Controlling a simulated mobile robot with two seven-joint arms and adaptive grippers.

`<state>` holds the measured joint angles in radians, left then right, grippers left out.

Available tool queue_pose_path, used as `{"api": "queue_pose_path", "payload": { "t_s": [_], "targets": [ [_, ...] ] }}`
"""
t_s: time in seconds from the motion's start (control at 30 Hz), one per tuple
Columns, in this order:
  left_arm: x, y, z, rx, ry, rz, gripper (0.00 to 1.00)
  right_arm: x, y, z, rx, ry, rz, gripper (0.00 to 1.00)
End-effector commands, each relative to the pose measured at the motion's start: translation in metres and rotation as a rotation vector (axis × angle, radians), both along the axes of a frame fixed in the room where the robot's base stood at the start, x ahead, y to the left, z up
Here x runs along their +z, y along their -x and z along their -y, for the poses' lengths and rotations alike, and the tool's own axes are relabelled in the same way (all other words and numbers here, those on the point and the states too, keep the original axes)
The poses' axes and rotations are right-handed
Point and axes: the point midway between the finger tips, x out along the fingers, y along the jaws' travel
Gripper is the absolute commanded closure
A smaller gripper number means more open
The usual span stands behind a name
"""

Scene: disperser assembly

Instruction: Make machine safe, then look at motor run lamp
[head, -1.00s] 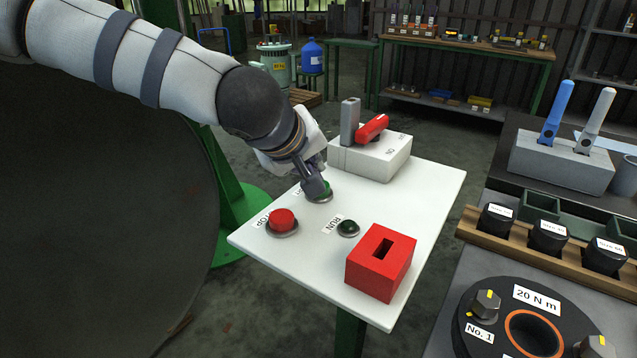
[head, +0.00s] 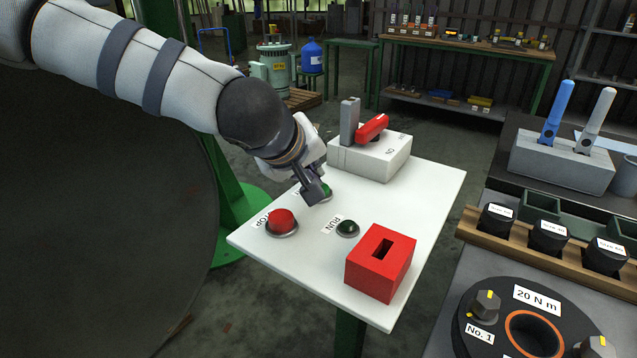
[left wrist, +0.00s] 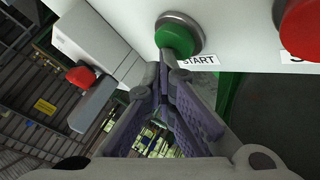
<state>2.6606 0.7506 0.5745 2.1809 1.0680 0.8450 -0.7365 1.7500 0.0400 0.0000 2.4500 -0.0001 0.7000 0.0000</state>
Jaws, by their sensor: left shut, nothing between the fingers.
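My left gripper (head: 316,194) is shut and empty over the white panel (head: 420,210). Its fingertips are close to the green START button (head: 327,190), partly hiding it; I cannot tell whether they touch. In the left wrist view the START button (left wrist: 175,38) is just beyond the fingertips (left wrist: 165,75). The red STOP button (head: 282,222) is left of the dark green RUN lamp (head: 348,228), which looks unlit. A switch box with a red handle (head: 372,128) and a grey upright piece (head: 349,120) stands at the panel's back. My right gripper is not in view.
A red block with a slot (head: 382,262) sits at the panel's front right. A bench on the right holds a round fixture (head: 520,320), black sockets (head: 548,237) and a grey holder with blue and white tools (head: 562,160). The panel's right-hand strip is clear.

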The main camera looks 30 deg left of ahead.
Motion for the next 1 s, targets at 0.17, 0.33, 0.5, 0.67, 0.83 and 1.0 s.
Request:
{"api": "queue_pose_path", "payload": {
  "t_s": [0.17, 0.33, 0.5, 0.67, 0.83, 1.0],
  "targets": [
    [-0.004, 0.001, 0.0, 0.0, 0.0, -0.004, 1.0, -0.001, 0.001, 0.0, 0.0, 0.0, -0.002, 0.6],
    [-0.006, 0.001, 0.0, -0.001, 0.001, -0.005, 1.0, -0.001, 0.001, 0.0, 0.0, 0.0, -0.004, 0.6],
    [-0.008, 0.001, 0.0, -0.001, 0.001, -0.005, 1.0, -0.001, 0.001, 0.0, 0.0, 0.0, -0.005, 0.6],
    [-0.009, 0.001, 0.0, -0.001, 0.001, -0.005, 1.0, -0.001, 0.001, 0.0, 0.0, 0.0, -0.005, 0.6],
    [-0.008, 0.001, 0.0, -0.001, 0.001, -0.005, 1.0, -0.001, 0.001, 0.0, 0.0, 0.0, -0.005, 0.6],
    [0.001, 0.0, 0.0, 0.0, -0.001, -0.002, 1.0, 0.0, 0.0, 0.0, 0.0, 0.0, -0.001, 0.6]
  ]
}}
